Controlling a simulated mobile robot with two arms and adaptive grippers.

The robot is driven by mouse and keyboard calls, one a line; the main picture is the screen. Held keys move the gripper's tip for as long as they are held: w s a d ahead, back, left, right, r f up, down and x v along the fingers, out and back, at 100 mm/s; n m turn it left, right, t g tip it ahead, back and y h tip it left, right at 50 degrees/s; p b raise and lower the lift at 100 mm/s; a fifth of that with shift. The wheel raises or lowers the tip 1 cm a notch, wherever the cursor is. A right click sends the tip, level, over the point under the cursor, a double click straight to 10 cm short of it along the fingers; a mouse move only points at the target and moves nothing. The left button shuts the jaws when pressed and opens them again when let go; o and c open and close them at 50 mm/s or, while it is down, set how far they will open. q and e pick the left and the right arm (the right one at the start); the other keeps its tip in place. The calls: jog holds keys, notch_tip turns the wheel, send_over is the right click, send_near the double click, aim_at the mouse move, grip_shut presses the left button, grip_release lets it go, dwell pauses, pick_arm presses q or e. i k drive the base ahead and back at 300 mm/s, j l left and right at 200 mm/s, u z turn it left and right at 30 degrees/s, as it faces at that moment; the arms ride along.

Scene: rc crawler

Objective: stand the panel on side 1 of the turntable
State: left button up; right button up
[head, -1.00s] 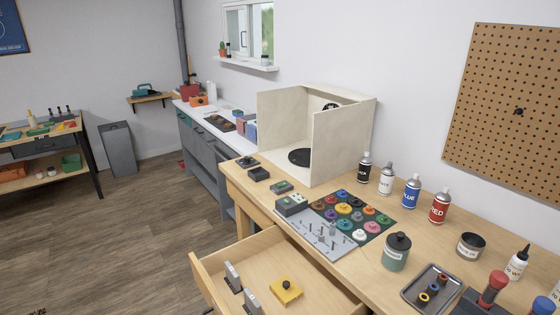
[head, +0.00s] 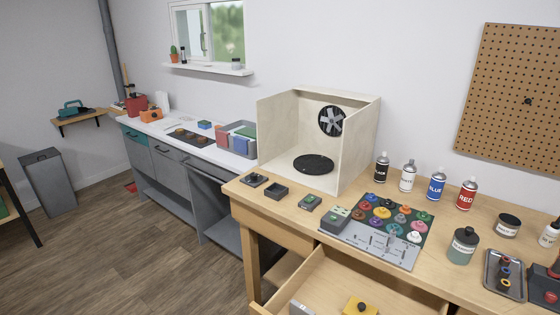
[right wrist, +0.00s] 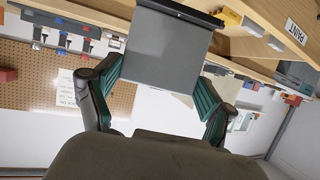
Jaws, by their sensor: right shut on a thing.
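A flat grey panel (right wrist: 165,48) with a dark strip along its upper edge fills the upper middle of the right wrist view. My right gripper (right wrist: 160,88) is shut on the panel, a green-padded finger at each side of it. The turntable (head: 313,164) is a black disc on the floor of a pale open-fronted booth (head: 348,150) on the workbench, and nothing stands on it. Its side markings are too small to tell. Neither gripper nor the panel shows in the head view. My left gripper is out of sight.
Spray cans, including a blue one (head: 436,186), stand right of the booth. A paint board (head: 395,215) and small boxes lie in front of it. A drawer (head: 345,285) is pulled out below the bench (head: 285,212). Floor (head: 150,255) is clear at left.

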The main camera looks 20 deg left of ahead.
aim_at(310, 166)
jog(key=i+j, duration=0.1)
jog(key=j, duration=0.3)
jog(key=i+j, duration=0.15)
jog(key=j, duration=0.3)
jog(key=i+j, duration=0.1)
jog(key=j, duration=0.3)
jog(key=i+j, duration=0.15)
jog(key=j, duration=0.25)
jog(key=i+j, duration=0.1)
jog(key=j, duration=0.35)
jog(key=i+j, duration=0.1)
jog(key=j, duration=0.3)
jog(key=i+j, duration=0.15)
jog(key=j, duration=0.25)
jog(key=i+j, duration=0.9)
jog(key=i, duration=0.25)
jog(key=l, duration=0.05)
